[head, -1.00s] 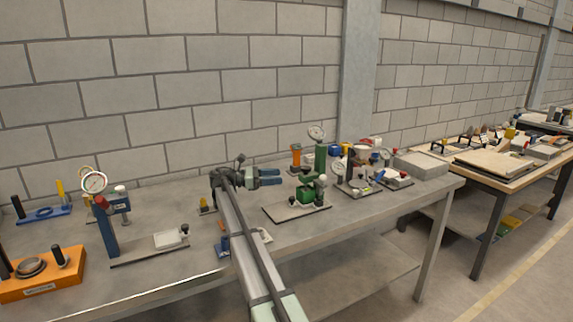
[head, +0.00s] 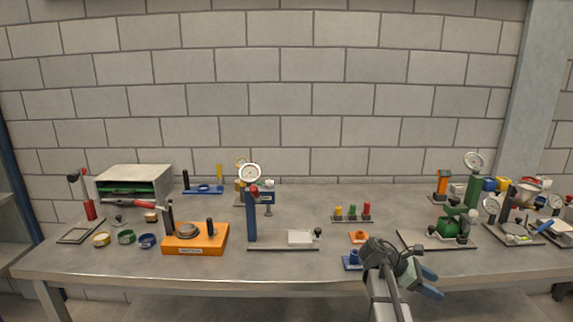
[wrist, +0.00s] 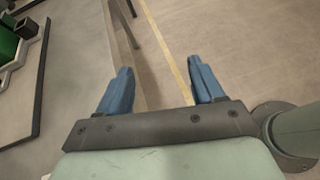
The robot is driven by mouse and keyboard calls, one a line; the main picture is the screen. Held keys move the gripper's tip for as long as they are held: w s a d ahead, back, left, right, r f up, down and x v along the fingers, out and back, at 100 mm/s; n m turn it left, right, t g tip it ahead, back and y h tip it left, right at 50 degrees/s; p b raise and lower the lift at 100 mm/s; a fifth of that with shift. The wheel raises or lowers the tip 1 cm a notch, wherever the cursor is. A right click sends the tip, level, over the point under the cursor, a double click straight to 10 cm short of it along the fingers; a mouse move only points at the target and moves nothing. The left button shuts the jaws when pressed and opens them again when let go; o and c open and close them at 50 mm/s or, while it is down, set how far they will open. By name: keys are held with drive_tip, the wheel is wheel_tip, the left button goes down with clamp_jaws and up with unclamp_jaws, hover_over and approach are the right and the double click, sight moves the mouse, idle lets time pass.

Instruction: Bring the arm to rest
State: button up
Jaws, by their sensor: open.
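My gripper (head: 431,283) is at the front edge of the workbench (head: 205,270), right of centre in the head view, with its blue fingers pointing right. In the wrist view my gripper (wrist: 160,88) shows its two blue fingers spread wide apart with nothing between them. Behind the fingers there is only the grey floor (wrist: 235,40) with a yellow line and a bench edge. The gripper touches nothing that I can see.
A green device on a dark plate (head: 410,242) stands close behind my gripper. A small blue block (head: 352,262) and an orange piece (head: 359,238) lie just left of it. A dial gauge stand (head: 252,215) and an orange fixture (head: 207,243) stand further left. The bench's middle back is mostly clear.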

drive_tip(key=s+a+f+m+y, duration=0.2)
drive_tip(key=s+a+f, duration=0.3)
drive_tip(key=f, duration=0.6)
drive_tip(key=s+a+f+m+y, duration=0.25)
drive_tip(key=s+f, duration=0.35)
drive_tip(key=f, duration=0.4)
drive_tip(key=s+a+f+m+y, duration=0.15)
drive_tip(key=s+a+f, duration=0.4)
drive_tip(key=f, duration=0.55)
drive_tip(key=s+a+f+m+g+y, duration=0.2)
drive_tip(key=s+a+f, duration=0.4)
drive_tip(key=s, duration=0.5)
drive_tip(key=s+a+f+m+g+y, duration=0.1)
drive_tip(key=s+a+f+m+y, duration=0.3)
drive_tip(key=s+f+m, duration=0.3)
drive_tip(key=s+a+f, duration=0.1)
drive_tip(key=s+f, duration=0.3)
drive_tip(key=s, duration=0.1)
drive_tip(key=shift+s+a+f+g, duration=0.15)
drive_tip(key=shift+a+g, duration=0.25)
